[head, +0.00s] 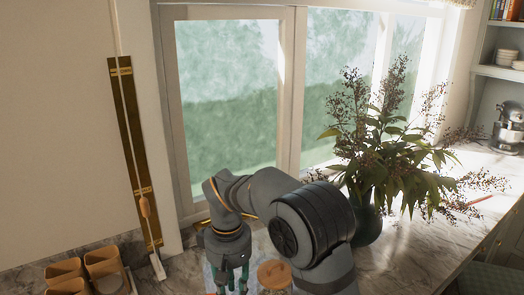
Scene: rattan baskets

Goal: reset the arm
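My arm reaches over the marble counter in the lower middle of the head view, bent so that its end points down. My gripper (233,283) hangs at the bottom edge of the picture, with its green-tinted fingers apart and nothing visible between them. The fingertips are close to the picture's lower edge, so what lies right below them is hidden.
A round wooden-topped item (274,273) stands right of the gripper. Brown open containers (103,263) stand at lower left. A leafy plant in a dark vase (367,219) stands right of my arm, before the window (228,100). The counter (400,258) is clear at front right.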

